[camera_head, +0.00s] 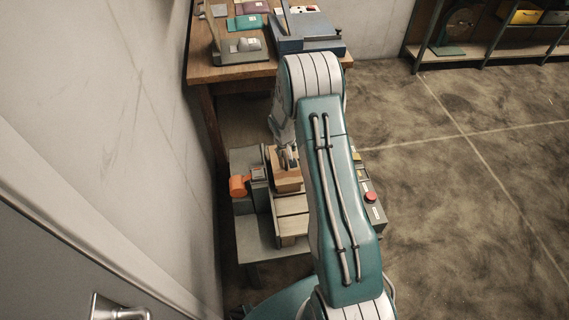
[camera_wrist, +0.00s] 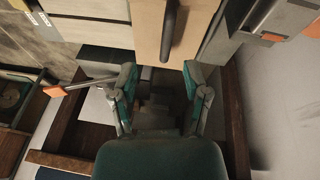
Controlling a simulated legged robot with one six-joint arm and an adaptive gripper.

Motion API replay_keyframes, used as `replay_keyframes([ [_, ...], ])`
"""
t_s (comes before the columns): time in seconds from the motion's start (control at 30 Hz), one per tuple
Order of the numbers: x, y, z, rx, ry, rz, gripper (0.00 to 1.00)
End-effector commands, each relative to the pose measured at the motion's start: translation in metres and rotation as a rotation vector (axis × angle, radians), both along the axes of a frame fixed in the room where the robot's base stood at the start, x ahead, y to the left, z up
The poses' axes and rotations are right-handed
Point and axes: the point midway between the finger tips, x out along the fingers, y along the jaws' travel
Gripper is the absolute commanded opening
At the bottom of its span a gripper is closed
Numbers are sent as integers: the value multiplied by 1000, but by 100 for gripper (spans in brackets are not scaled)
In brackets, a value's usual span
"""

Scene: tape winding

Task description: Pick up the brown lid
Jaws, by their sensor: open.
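The brown lid (camera_wrist: 148,32) shows at the top of the wrist view as a tan panel with a dark bar handle (camera_wrist: 171,28) on it. In the head view, the tan-brown lid (camera_head: 289,185) sits on the machine beside the wall, partly hidden by my arm. My gripper (camera_wrist: 160,74) is open, with its two teal fingers spread apart and nothing visible between them. In the wrist view, the handle lies just above the gap between the fingertips. Whether a fingertip touches the lid cannot be told.
The grey machine has an orange part (camera_head: 239,186) on its left and a red button (camera_head: 370,197) on its right. Pale slats (camera_head: 291,206) lie in front of the lid. A wooden workbench (camera_head: 230,74) with tools stands behind. Open floor (camera_head: 460,220) lies to the right.

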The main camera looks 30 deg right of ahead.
Motion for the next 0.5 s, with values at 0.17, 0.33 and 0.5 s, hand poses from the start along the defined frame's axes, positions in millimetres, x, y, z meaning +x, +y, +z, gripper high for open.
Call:
replay_keyframes([
  [0.17,4,-3,-16,0,0,0,60],
  [0.33,10,-1,-33,0,1,1,60],
  [0.5,18,-3,-56,0,0,0,60],
])
